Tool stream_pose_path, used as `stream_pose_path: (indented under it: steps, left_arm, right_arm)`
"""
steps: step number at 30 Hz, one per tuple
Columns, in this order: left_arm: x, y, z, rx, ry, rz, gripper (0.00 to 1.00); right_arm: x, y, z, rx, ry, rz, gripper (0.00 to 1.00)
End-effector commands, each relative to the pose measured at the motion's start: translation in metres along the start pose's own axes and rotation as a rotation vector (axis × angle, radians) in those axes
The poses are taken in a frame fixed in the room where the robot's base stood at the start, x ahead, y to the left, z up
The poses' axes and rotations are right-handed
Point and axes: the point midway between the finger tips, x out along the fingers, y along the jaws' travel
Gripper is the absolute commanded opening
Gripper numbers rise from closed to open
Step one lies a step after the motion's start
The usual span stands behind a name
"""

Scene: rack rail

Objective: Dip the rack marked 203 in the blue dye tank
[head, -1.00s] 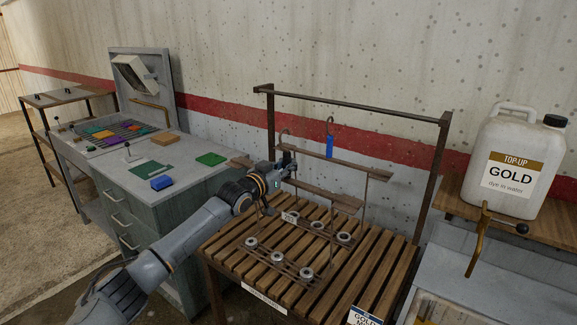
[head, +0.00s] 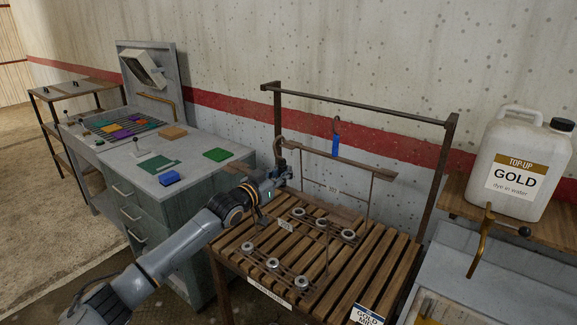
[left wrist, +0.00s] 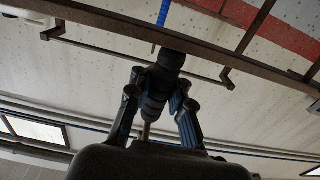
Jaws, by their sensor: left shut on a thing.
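My left gripper (head: 286,176) is shut at the left end of the racks, by an upright hook; its grip point is small and partly hidden. A wooden rack bar (head: 350,163) with thin wire legs stands above the bench. My right gripper and the blue dye tank are not in view.
A slatted bench (head: 375,262) carries a tall metal frame with a top rail (head: 355,105). A blue piece (head: 336,145) hangs behind the bar. A gold top-up can (head: 518,165) stands right. A grey cabinet (head: 185,215) stands left.

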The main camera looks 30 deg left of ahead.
Motion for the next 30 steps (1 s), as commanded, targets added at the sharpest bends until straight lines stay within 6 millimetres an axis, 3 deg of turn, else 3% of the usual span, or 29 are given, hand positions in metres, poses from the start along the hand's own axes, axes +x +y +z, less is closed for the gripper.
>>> stream_pose_path:
  steps: [13, 24, 25, 27, 30]
  left_arm:
    - [-0.033, 0.000, -0.005, 0.001, 0.006, 0.001, 0.00]
    - [-0.037, -0.001, -0.004, 0.001, 0.008, 0.000, 0.00]
    - [-0.037, -0.001, -0.004, 0.001, 0.008, 0.000, 0.10]
    - [-0.037, -0.001, -0.004, 0.001, 0.008, 0.000, 0.00]
    - [-0.037, 0.000, -0.004, 0.001, 0.007, 0.000, 0.00]
  right_arm:
    - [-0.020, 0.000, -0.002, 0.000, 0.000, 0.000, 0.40]
    - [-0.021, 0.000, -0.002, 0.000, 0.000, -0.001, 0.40]
    - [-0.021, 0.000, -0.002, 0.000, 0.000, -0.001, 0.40]
    - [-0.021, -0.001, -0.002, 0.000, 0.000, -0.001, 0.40]
    - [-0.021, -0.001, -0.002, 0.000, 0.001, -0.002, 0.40]
